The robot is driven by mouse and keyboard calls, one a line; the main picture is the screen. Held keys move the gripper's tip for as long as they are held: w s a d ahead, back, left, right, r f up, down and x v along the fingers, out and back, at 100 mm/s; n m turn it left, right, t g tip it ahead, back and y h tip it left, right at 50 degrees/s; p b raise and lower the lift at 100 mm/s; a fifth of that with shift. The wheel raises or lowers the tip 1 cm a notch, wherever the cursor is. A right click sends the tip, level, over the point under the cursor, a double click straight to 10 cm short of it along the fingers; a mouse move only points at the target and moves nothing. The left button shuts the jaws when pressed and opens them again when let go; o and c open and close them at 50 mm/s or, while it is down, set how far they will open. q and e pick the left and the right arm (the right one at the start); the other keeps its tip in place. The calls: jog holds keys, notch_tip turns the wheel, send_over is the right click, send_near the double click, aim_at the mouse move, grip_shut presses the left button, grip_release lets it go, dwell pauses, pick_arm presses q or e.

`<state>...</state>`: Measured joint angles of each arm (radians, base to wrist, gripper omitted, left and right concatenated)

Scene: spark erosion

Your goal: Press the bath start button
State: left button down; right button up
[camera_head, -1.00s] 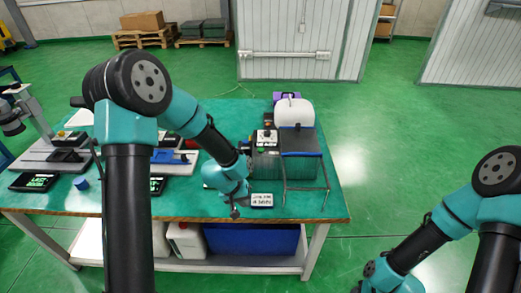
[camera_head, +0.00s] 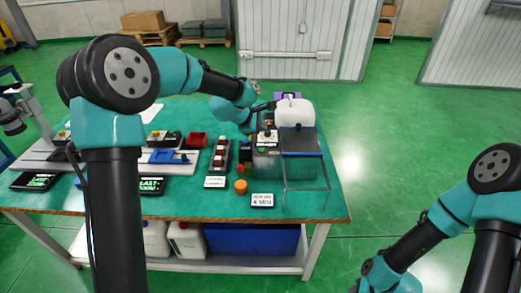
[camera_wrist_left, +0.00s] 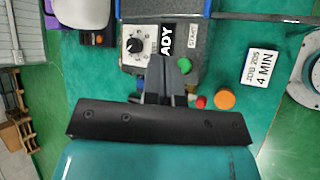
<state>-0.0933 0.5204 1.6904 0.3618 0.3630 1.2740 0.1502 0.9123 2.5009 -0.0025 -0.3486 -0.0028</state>
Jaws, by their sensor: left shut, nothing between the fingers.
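The bath unit's control box (camera_head: 265,143) stands at the right part of the bench, joined to a glass-sided tank (camera_head: 303,170). In the left wrist view its grey panel (camera_wrist_left: 203,28) carries a black dial (camera_wrist_left: 134,45), a display reading "ADY" with the rest hidden, a "START" label (camera_wrist_left: 193,36) and a green button (camera_wrist_left: 184,65). My left gripper (camera_wrist_left: 157,62) is shut and empty over the panel, with its tips left of the green button and below the dial. Contact cannot be told. My right arm is at the lower right; its gripper is out of view.
An orange cylinder (camera_head: 240,186) and a card reading "4 MIN" (camera_head: 262,200) lie in front of the unit. A white canister (camera_head: 295,112) stands behind the tank. A strip with several round parts (camera_head: 219,157) and a red bin (camera_head: 196,140) are to the left.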

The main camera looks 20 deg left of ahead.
aim_at(262, 150)
pick_arm(q)
jog(key=shift+w+r+n, duration=0.35)
jog(key=shift+r+n, duration=0.15)
jog(key=shift+r, duration=0.3)
jog(key=shift+f, duration=0.1)
jog(key=shift+f, duration=4.35)
jog(key=shift+f, duration=0.1)
jog(key=shift+f, duration=0.3)
jog(key=shift+f, duration=0.45)
jog(key=shift+r, duration=0.85)
